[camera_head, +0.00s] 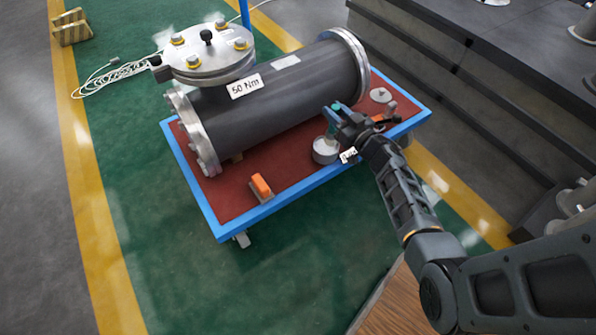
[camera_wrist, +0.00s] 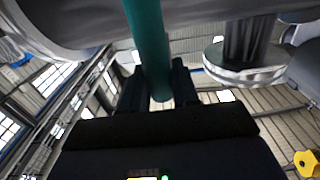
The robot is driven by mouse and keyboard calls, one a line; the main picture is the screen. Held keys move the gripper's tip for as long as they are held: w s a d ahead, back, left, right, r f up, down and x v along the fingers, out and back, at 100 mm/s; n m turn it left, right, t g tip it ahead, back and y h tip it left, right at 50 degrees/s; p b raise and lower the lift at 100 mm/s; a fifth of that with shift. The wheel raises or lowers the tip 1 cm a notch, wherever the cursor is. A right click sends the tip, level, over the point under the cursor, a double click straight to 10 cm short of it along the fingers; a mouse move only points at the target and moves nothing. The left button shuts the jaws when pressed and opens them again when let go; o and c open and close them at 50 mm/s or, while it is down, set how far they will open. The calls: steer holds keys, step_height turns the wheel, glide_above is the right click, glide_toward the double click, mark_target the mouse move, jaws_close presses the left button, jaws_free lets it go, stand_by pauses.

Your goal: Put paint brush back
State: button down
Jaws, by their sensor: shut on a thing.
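The paint brush (camera_head: 331,130) has a green handle and stands roughly upright at the right front of the cart. Its lower end meets or hangs over a small light-grey can (camera_head: 325,150); I cannot tell how far inside it is, and the bristles are hidden. My gripper (camera_head: 345,117) is shut on the handle, just above and to the right of the can. In the wrist view the green handle (camera_wrist: 148,40) runs down between the two dark fingers (camera_wrist: 158,85).
The cart (camera_head: 215,215) has a red top and blue rim. A dark flanged shell (camera_head: 290,85) lies behind the can. An orange-handled tool (camera_head: 262,187) lies front left; a small grey lidded item (camera_head: 381,96) is on the right. Grey steps (camera_head: 480,75) stand beyond right.

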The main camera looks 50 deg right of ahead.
steer(key=w+a+f+b, duration=0.5)
steer(key=a+f+b, duration=0.4)
steer(key=a+f, duration=0.1)
steer(key=shift+f, duration=0.4)
steer(key=shift+b, duration=0.3)
steer(key=shift+f, duration=0.25)
steer(key=c, duration=0.8)
jaws_free()
steer(key=shift+r, duration=0.1)
steer(key=shift+c, duration=0.2)
